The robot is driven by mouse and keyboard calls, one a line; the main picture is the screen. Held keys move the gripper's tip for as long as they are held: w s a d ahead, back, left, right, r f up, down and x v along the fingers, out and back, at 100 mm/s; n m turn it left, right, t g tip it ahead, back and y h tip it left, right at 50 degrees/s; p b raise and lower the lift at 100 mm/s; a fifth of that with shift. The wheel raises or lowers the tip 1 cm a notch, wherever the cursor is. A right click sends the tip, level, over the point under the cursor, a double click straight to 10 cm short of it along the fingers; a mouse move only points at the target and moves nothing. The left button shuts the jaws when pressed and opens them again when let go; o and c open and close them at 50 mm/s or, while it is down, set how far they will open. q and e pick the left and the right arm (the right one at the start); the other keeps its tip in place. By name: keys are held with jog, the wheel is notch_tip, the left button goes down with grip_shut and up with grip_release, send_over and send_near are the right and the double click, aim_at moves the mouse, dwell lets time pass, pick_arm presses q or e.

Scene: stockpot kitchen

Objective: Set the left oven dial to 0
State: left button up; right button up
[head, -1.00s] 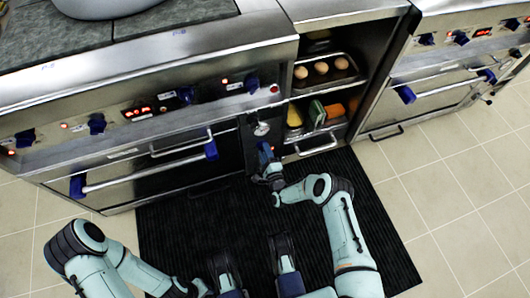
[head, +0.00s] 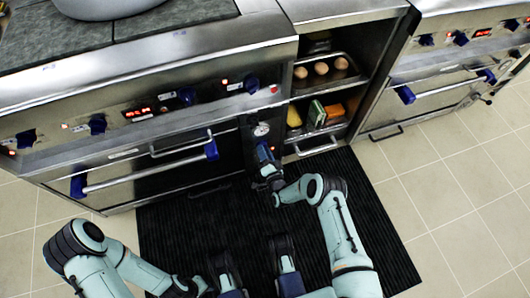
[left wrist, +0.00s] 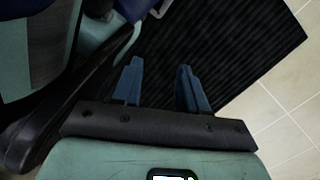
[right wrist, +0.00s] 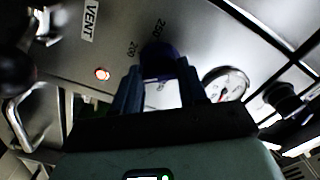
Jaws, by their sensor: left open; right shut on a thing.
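The left oven (head: 150,175) fills the left of the head view. A narrow dark panel with a round white gauge (head: 261,129) stands right of its door. My right gripper (head: 264,150) is just below that gauge and hides the dial in the head view. In the right wrist view the dark blue dial (right wrist: 160,54) sits between the fingers of my right gripper (right wrist: 158,76), which is shut on it. The marks 200 and 250 show beside the dial; its pointer is too dark to read. My left gripper (left wrist: 159,68) is open and empty, low over the floor mat.
Several blue knobs (head: 187,96) line the front panel above the oven door handle (head: 150,170). An open shelf holds a tray of eggs (head: 321,68). A second oven (head: 440,85) stands right. The black mat (head: 370,215) has free room.

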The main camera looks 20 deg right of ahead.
pick_arm(q)
jog(key=shift+w+r, duration=0.25)
jog(key=shift+w, duration=0.3)
pick_arm(e)
jog(key=shift+n, duration=14.4)
pick_arm(q)
jog(key=shift+d, duration=0.1)
pick_arm(e)
jog(key=o, duration=1)
